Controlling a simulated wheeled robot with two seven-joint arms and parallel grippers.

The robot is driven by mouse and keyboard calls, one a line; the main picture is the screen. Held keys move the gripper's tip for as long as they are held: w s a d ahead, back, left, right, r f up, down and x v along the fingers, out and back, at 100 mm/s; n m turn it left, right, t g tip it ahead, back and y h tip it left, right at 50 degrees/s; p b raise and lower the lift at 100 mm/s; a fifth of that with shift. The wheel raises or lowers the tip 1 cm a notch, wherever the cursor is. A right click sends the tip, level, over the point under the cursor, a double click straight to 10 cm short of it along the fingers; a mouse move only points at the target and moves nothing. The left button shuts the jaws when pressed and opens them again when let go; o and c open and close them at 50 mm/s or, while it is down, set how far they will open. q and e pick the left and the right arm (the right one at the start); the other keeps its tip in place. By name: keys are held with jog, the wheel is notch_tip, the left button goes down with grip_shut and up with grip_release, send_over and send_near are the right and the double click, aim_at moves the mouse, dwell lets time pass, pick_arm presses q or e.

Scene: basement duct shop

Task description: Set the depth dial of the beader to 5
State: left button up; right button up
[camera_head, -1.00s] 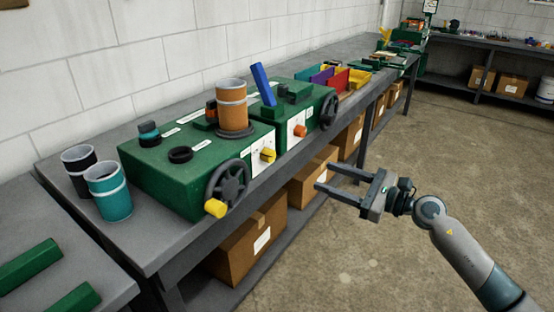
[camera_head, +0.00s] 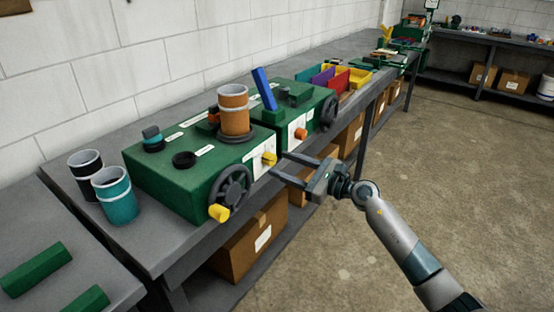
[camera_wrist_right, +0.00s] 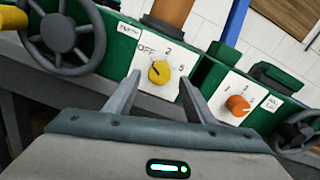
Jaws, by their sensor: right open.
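Two green machines stand side by side on the bench; I cannot read which is the beader. The left machine (camera_head: 185,188) has a yellow dial (camera_head: 268,159) on a white plate. In the right wrist view this yellow dial (camera_wrist_right: 159,72) has the marks OFF, 2 and 5 around it; where it points is unclear. The right machine (camera_head: 285,132) has an orange dial (camera_head: 300,134), which also shows in the wrist view (camera_wrist_right: 238,105) with a numbered plate. My right gripper (camera_head: 278,164) is open and empty, its fingertips just short of the yellow dial, one towards each side.
A dark handwheel (camera_head: 230,190) with a yellow knob (camera_head: 219,212) sits left of the yellow dial. Another handwheel (camera_head: 328,113) is on the right machine. Teal (camera_head: 115,197) and black cans stand at the bench's left. Cardboard boxes (camera_head: 250,240) fill the shelf below. The floor at right is clear.

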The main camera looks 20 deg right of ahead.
aim_at(269, 159)
jog(key=shift+x, duration=1.5)
jog(key=c, duration=1.1)
jog(key=shift+o, duration=0.2)
